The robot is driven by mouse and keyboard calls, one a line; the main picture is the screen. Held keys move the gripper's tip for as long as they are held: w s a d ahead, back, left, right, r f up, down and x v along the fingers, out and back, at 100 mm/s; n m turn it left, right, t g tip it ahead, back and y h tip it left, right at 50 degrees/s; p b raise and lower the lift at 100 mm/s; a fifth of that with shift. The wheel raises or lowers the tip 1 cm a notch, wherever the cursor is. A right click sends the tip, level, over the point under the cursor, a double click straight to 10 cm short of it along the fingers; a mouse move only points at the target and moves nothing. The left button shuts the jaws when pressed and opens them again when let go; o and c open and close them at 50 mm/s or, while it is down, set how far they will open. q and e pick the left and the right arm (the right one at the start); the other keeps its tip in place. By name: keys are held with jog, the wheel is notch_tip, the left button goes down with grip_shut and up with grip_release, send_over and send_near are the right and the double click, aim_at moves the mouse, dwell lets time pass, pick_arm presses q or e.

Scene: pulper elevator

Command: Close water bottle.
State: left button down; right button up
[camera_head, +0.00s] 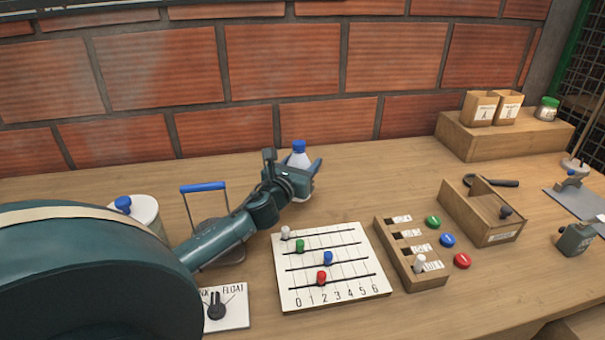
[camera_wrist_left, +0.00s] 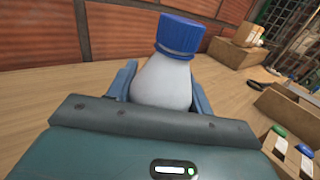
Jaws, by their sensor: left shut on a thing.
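The water bottle (camera_head: 299,158) is white with a blue cap (camera_head: 298,146) on its top. It stands upright near the back of the wooden table, in front of the brick wall. My left gripper (camera_head: 301,174) is shut around the bottle's body. In the left wrist view the white bottle (camera_wrist_left: 163,84) sits between the two blue fingers, and the blue cap (camera_wrist_left: 181,36) sits on its neck, looking slightly tilted there. The bottle's lower part is hidden by the gripper. My right gripper is not in view.
A slider board (camera_head: 328,268) with coloured knobs lies in front of the gripper. A wooden switch block (camera_head: 410,254) and coloured discs are to its right. A wooden box (camera_head: 482,210) and a raised block (camera_head: 505,135) with small cartons stand farther right. A blue-handled object (camera_head: 203,187) is left.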

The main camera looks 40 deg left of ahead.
pick_arm(q)
jog(key=shift+f+b, duration=0.4)
jog(key=shift+f, duration=1)
jog(key=c, duration=0.6)
grip_release()
jog(key=shift+r, duration=0.1)
jog(key=v, duration=1.2)
